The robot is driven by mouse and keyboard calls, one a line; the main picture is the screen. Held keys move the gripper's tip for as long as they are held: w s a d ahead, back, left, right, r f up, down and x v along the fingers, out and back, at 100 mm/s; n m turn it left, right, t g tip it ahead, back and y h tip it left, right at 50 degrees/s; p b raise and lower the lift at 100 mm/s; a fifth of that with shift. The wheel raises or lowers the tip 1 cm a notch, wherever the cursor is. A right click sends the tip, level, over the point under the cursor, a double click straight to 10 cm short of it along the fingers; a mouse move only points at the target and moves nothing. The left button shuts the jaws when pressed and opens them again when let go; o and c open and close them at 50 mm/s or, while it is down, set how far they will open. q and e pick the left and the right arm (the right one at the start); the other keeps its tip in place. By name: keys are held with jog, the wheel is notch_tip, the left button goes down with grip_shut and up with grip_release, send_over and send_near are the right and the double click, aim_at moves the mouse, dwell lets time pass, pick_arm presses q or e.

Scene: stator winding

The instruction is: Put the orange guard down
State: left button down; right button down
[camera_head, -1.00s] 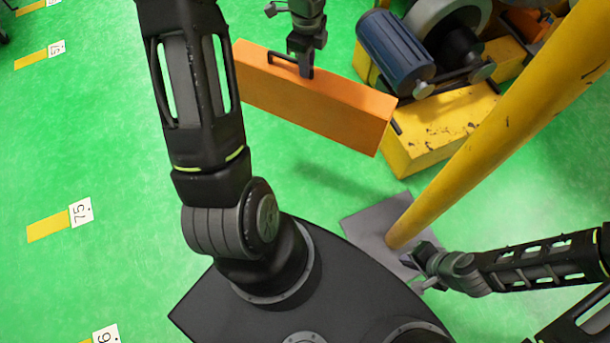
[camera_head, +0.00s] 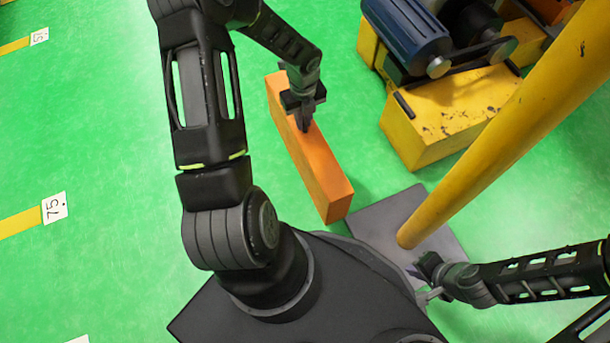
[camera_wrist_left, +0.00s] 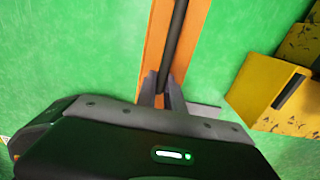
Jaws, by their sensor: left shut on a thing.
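The orange guard (camera_head: 318,172) is a long, narrow orange box with a dark handle on top. It lies diagonally in the head view, left of the yellow machine base. My left gripper (camera_head: 304,122) is shut on its handle from above. In the left wrist view the gripper (camera_wrist_left: 163,95) closes around the dark handle (camera_wrist_left: 176,40), with the orange guard (camera_wrist_left: 195,25) beneath. I cannot tell whether the guard touches the floor. My right gripper (camera_head: 428,278) is at the lower right, near the foot of the yellow post; its jaw opening is too small to judge.
The yellow machine base (camera_head: 440,125) with a blue motor (camera_head: 405,35) stands at the upper right. A yellow post (camera_head: 480,140) rises from a grey plate (camera_head: 375,222) close to the guard's near end. Green floor (camera_head: 90,130) to the left is clear, with numbered floor markings.

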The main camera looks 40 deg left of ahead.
aim_at(303, 132)
pick_arm(q)
jog(key=shift+w+f+b, duration=0.1)
jog(key=shift+f+b, duration=1.35)
jog(key=shift+f, duration=1.55)
jog(key=shift+f+b, duration=0.9)
jog(key=shift+f, duration=1.1)
jog(key=c, duration=1.5)
grip_release()
jog(key=shift+o, duration=0.2)
